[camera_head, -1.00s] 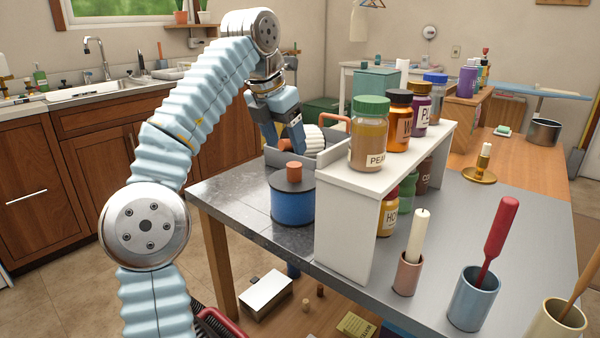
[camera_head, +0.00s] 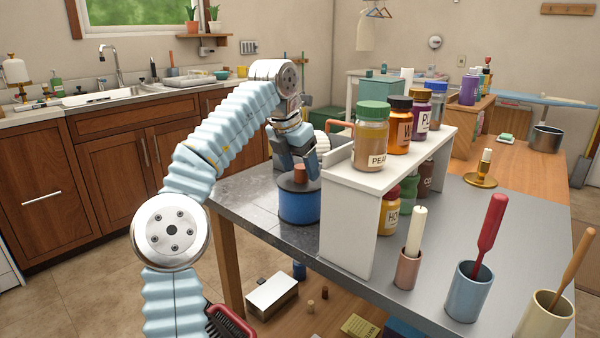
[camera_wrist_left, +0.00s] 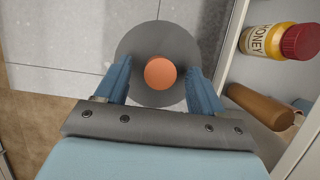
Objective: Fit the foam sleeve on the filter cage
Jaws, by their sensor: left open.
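A blue drum (camera_head: 299,207) with a dark grey top and an orange knob (camera_head: 300,174) stands on the metal table beside the white shelf. My left gripper (camera_head: 299,165) points down just above it. In the left wrist view the open fingers (camera_wrist_left: 158,72) lie on either side of the orange knob (camera_wrist_left: 160,73), with gaps, over the grey disc (camera_wrist_left: 140,45). A white ribbed piece (camera_head: 321,142) shows partly behind my gripper; I cannot tell whether it is the foam sleeve or the filter cage. My right gripper is out of view.
The white shelf (camera_head: 345,220) with several jars stands close to the right of the drum. Cups with a candle (camera_head: 407,268), a red-handled tool (camera_head: 475,290) and a wooden handle (camera_head: 545,315) line the front. The table's left edge is near the drum.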

